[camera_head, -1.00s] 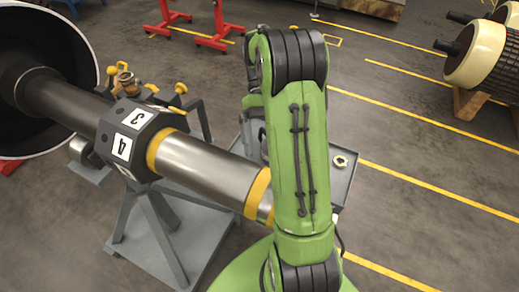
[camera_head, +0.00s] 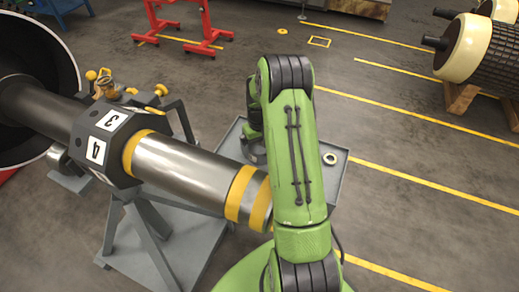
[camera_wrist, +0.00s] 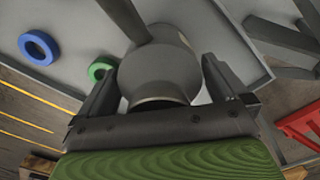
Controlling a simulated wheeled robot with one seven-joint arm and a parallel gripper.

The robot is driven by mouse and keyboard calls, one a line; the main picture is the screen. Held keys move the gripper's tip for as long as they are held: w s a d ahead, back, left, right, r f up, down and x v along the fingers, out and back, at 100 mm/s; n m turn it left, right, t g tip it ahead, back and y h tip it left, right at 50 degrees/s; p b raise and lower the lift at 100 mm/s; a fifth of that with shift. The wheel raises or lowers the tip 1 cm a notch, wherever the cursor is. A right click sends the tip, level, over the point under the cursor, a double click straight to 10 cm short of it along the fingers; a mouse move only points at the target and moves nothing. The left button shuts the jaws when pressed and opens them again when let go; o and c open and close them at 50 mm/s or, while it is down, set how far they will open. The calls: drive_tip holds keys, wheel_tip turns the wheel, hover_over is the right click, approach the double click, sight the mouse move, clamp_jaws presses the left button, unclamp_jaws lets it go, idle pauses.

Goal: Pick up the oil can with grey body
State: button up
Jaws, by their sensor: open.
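The oil can with grey body (camera_wrist: 158,72) shows in the wrist view, close up, with a rounded grey body and a narrower round end towards my gripper. A dark bar-like part crosses above it. My gripper (camera_wrist: 162,88) is open, with one finger on the left of the can and one on the right. I cannot tell whether either finger touches it. In the head view my green arm covers most of the gripper and hides the can, so I cannot make it out there.
A grey tray (camera_head: 336,185) lies under my arm, with a pale ring (camera_head: 329,158) on it. The wrist view shows a blue ring (camera_wrist: 38,48) and a green ring (camera_wrist: 100,70) near the can. A large shaft (camera_head: 185,170) on a stand is close on the left.

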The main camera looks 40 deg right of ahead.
drive_tip(key=shift+r, duration=0.15)
drive_tip(key=shift+c, duration=1.1)
drive_tip(key=c, duration=0.9)
drive_tip(key=shift+o, duration=0.2)
wheel_tip(320, 180, up, 10)
drive_tip(key=shift+r+p, duration=0.1)
drive_tip(key=shift+p, duration=1)
drive_tip(key=o, duration=0.6)
drive_tip(key=c, duration=1.1)
drive_tip(key=shift+r+p, duration=1.7)
drive_tip(key=shift+r, duration=0.3)
drive_tip(key=shift+f, duration=0.15)
